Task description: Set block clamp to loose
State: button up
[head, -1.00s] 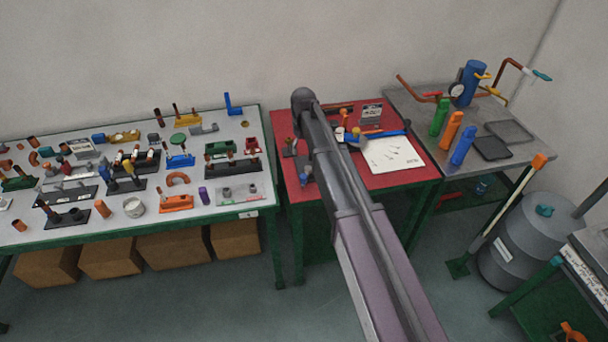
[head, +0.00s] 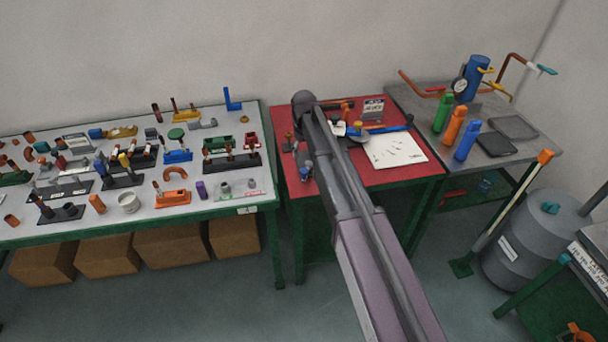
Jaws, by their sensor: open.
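My arm reaches from the bottom of the head view up over the red table (head: 405,178), ending in a dark rounded joint near the back edge. My gripper cannot be made out; the arm links may be hiding it. I cannot pick out the block clamp for certain. Small dark parts (head: 288,143) and a small blue part (head: 305,173) stand on the red table just left of the arm. Right of the arm are a blue-handled tool (head: 388,128) and a white sheet (head: 398,150).
A long table (head: 100,228) at left carries several fittings and blocks, with cardboard boxes (head: 170,249) beneath. A grey bench (head: 530,148) at right holds green, orange and blue bottles (head: 467,141). A grey barrel (head: 535,245) stands lower right. Floor shows in front of the red table.

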aim_at(304, 170)
jog(key=shift+a+f+b, duration=0.1)
jog(key=shift+f+b, duration=4.3)
jog(key=shift+f, duration=0.3)
grip_shut()
